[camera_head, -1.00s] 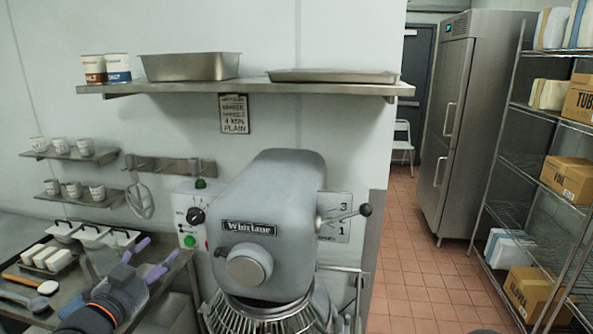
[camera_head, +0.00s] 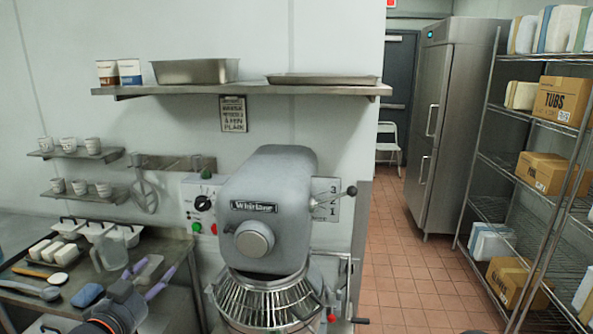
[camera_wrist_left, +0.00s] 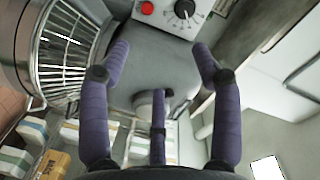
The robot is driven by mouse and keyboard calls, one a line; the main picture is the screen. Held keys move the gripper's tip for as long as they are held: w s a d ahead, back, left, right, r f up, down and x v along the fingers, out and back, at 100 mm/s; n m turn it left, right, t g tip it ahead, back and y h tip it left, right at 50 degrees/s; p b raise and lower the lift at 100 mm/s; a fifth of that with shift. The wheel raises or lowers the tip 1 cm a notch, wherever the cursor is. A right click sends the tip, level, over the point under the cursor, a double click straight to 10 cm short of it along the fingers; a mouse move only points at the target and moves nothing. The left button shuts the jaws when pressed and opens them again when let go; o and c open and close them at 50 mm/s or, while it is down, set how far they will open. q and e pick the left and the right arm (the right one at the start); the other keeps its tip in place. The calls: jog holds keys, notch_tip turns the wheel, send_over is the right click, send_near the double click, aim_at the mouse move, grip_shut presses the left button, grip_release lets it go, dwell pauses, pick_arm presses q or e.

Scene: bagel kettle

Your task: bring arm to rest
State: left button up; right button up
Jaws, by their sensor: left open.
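My left gripper (camera_head: 143,281) reaches in from the bottom left of the head view, over the right end of the steel counter (camera_head: 178,251). Its purple fingers are spread apart with nothing between them. In the left wrist view my left gripper (camera_wrist_left: 160,52) is open and empty too, with the mixer's control panel (camera_wrist_left: 168,12) beyond the fingertips. The grey stand mixer (camera_head: 270,200) stands right of the gripper in the head view. My right gripper is not in view.
A clear jug (camera_head: 109,254) stands just left of the gripper, near a blue sponge (camera_head: 88,295), a ladle (camera_head: 40,292) and white blocks (camera_head: 53,250). A wall shelf (camera_head: 200,89) hangs above. The tiled floor (camera_head: 390,260) at right is clear, bounded by a wire rack (camera_head: 510,165).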

pick_arm(q)
jog(key=d+f+n+g, duration=0.2)
jog(key=d+f, duration=0.1)
jog(key=f, duration=0.8)
jog(key=d+f+n+g, duration=0.3)
jog(key=f, duration=0.7)
jog(key=d+f+n+g, duration=0.2)
jog(key=d+f, duration=0.1)
jog(key=f, duration=0.8)
jog(key=s+d+f+n+g, duration=0.1)
jog(key=s+d+f+g, duration=0.2)
jog(key=s+f, duration=0.5)
jog(key=s+d+f+n+g+h, duration=0.1)
jog(key=s+d+f+n+g, duration=0.1)
jog(key=s+d+f, duration=0.3)
jog(key=s+d+f+n+g, duration=0.2)
jog(key=s+d+f+g, duration=0.2)
jog(key=s+f, duration=0.6)
jog(key=shift+s+f+g+h, duration=0.3)
jog(key=shift+s+f, duration=0.1)
jog(key=shift+s, duration=0.3)
